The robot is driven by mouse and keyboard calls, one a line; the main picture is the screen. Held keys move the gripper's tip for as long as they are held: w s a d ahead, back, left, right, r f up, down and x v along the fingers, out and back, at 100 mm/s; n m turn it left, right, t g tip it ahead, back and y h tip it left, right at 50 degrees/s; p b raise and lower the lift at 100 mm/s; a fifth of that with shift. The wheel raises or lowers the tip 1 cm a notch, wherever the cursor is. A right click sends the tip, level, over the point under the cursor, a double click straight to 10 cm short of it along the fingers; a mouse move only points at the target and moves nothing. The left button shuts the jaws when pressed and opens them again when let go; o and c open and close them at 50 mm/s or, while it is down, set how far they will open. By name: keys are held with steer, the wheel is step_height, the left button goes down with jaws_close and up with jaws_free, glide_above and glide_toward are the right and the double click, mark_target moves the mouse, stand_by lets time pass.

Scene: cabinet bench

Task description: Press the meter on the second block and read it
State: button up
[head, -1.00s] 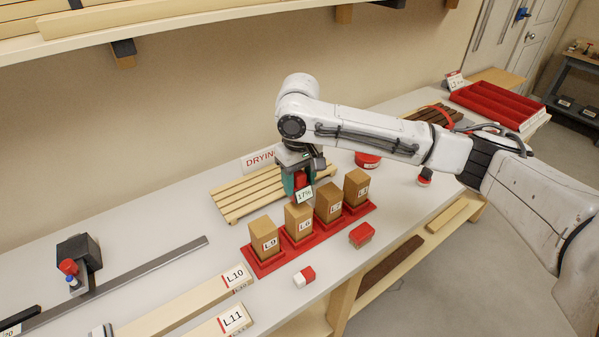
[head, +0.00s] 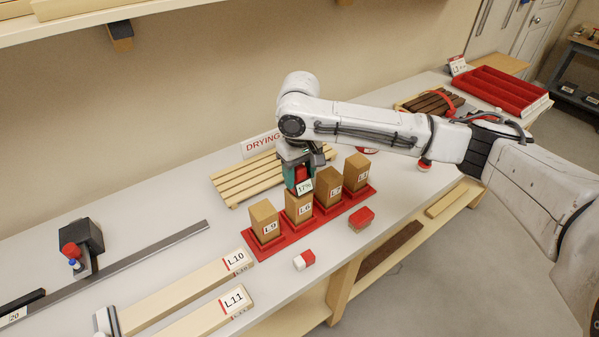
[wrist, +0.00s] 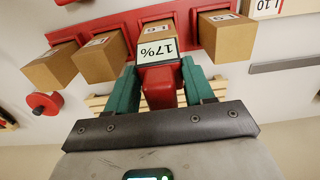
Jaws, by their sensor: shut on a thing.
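Several tan wooden blocks stand upright in a row in a red tray (head: 284,241) on the bench. The nearest is L.9 (head: 264,216); behind it stands L.6 (head: 297,208), second in the row from the left. My gripper (head: 300,178) is shut on a red meter with a white display (head: 304,187) reading 17%. The meter is upright over block L.6, at its top; I cannot tell how firmly it touches. In the wrist view the red meter (wrist: 161,84) sits between the teal fingers, and its display covers part of the block (wrist: 157,28).
A slatted drying rack (head: 238,180) lies behind the blocks. Boards L.10 (head: 190,288) and L.11 (head: 209,318) lie at the front left. A red-and-white eraser-like piece (head: 304,260) and a red-topped block (head: 361,218) lie before the tray.

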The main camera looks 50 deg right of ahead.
steer(key=shift+f, duration=0.55)
stand_by(2.0)
steer(key=shift+r, duration=3.6)
